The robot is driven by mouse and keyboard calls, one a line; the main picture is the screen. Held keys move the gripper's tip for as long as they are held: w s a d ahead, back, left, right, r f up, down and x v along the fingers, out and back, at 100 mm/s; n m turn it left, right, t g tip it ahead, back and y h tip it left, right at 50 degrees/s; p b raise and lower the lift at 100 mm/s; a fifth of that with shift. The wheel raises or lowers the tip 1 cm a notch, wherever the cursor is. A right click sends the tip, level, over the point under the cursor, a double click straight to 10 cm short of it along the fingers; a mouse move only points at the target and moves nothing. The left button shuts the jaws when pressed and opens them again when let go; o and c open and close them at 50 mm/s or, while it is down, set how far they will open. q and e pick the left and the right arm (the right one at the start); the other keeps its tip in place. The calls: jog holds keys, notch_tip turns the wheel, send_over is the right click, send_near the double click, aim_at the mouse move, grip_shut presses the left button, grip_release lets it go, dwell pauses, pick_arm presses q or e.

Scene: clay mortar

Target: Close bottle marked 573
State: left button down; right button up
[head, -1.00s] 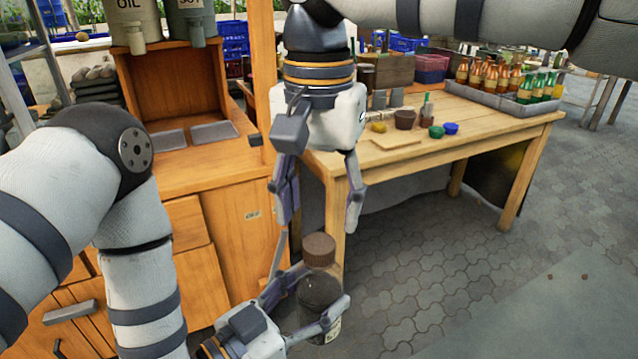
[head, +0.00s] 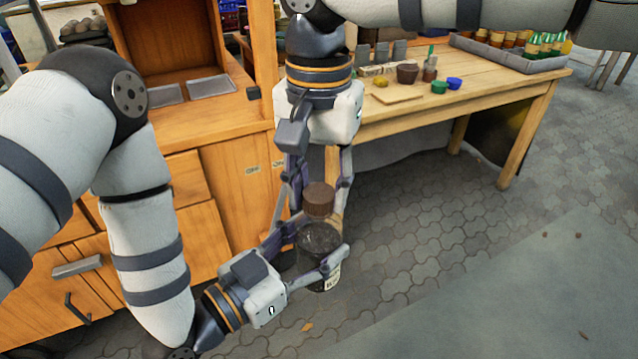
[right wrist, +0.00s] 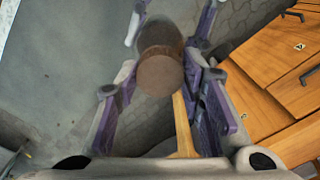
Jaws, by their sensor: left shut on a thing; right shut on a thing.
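A dark glass bottle (head: 318,238) is held upright in my left gripper (head: 305,258), whose fingers are closed around its body. A pale label at the bottle's lower side is partly covered, and I cannot read a number. A brown cap (head: 319,199) is at the bottle's top; I cannot tell whether it is seated or tight. My right gripper (head: 318,190) points down from above, shut on the cap with one finger on each side. The cap also shows between the right fingers in the right wrist view (right wrist: 160,75), where it hides most of the bottle.
A wooden cabinet (head: 235,190) with drawers stands close on the left. A wooden table (head: 470,95) behind carries bowls, a board and a grey crate (head: 510,55) of bottles. Paved floor (head: 430,240) to the right is free.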

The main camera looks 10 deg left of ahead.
jog(key=m, duration=0.5)
jog(key=shift+m, duration=0.4)
jog(key=m, duration=0.3)
jog(key=shift+m, duration=0.3)
jog(key=m, duration=1.4)
jog(key=shift+m, duration=0.3)
jog(key=m, duration=0.4)
jog(key=o, duration=1.3)
